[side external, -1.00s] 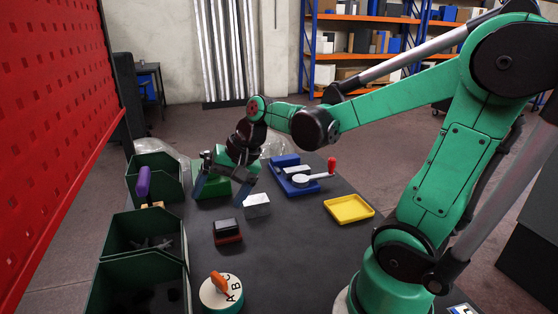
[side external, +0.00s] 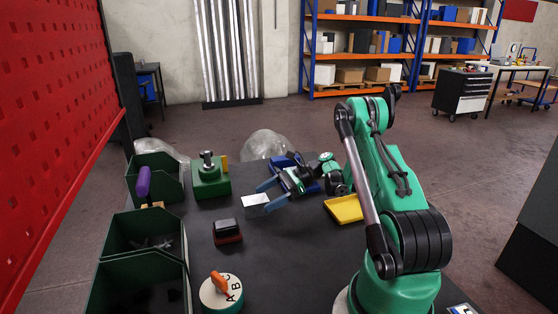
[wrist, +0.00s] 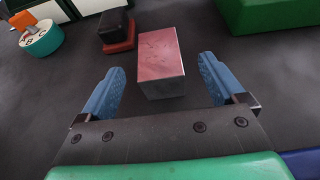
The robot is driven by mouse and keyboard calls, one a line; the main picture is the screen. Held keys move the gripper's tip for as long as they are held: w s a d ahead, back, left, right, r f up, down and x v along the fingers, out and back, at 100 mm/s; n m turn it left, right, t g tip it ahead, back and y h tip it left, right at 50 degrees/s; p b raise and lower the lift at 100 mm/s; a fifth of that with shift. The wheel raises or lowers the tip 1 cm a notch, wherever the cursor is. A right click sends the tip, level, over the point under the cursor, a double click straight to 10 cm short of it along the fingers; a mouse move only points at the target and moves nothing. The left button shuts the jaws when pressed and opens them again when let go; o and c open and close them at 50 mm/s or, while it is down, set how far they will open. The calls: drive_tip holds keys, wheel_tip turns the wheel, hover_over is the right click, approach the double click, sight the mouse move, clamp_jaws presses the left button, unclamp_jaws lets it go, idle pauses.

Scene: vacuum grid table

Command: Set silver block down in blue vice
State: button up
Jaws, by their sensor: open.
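The silver block (side external: 255,201) lies on the dark table, left of centre in the side external view. In the wrist view the silver block (wrist: 161,60) sits ahead of and between my fingertips, with a reddish tint on its top. My gripper (side external: 265,195) is open, its blue fingers pointing at the block. The wrist view shows my gripper (wrist: 164,85) empty, with a finger on each side of the block's near end. The blue vice (side external: 284,161) stands behind my gripper and is mostly hidden by it. A blue corner (wrist: 302,163) shows at the lower right of the wrist view.
A black and red block (side external: 227,231) sits left of the silver block. A green fixture (side external: 210,182) stands behind it, and a yellow tray (side external: 345,209) lies to the right. Green bins (side external: 140,258) line the left edge. A round dial (side external: 221,293) with an orange handle is in front.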

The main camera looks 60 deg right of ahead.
sight(243, 210)
drive_tip(key=shift+x, duration=2.35)
clamp_jaws()
